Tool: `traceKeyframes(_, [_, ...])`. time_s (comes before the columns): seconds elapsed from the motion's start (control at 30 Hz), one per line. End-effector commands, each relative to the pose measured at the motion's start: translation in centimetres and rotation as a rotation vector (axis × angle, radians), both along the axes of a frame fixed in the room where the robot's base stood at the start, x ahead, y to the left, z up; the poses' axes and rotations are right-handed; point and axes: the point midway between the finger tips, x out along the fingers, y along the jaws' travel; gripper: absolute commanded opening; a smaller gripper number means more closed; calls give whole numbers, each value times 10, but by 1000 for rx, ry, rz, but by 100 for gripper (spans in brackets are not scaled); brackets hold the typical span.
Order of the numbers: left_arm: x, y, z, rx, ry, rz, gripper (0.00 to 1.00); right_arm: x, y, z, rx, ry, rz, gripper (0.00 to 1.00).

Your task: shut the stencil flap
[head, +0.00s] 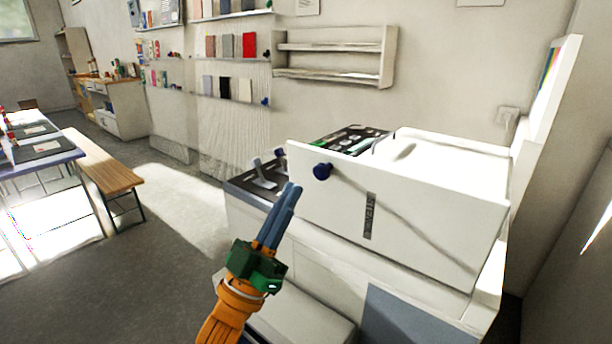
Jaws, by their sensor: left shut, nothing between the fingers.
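A broad white panel (430,222) with a dark blue knob (322,171) and a dark label strip stands upright at the front of a white cabinet. It looks like the stencil flap, but how far open it is I cannot tell. My left gripper (293,190) is shut and empty. Its blue-grey fingers point up, just left of and below the knob; whether they touch the panel is unclear. The panel hides part of the tray of stencils (352,138) behind it. My right gripper is not in view.
A dark tray with grey tools (264,178) lies left of the panel. A tall white board (548,100) rises at the right. A wooden bench (108,172) and a table (40,158) stand at the left. The floor between bench and cabinet is clear.

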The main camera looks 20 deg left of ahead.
Motion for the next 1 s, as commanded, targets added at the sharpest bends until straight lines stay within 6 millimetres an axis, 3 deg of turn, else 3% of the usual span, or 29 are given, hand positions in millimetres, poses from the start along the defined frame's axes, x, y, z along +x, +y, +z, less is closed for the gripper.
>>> traceKeyframes(0.03, [7, -3, 9, -1, -2, 0, 0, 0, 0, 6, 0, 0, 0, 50])
traceKeyframes(0.3, [37, -15, 4, -1, 0, -1, 0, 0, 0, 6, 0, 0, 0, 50])
traceKeyframes(0.73, [40, -17, 5, 2, 4, 0, 0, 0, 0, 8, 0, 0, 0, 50])
traceKeyframes(0.87, [43, -17, 10, 11, 26, 0, 0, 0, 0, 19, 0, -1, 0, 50])
traceKeyframes(1.0, [50, -20, 20, 33, 84, 0, 0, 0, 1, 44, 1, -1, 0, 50])
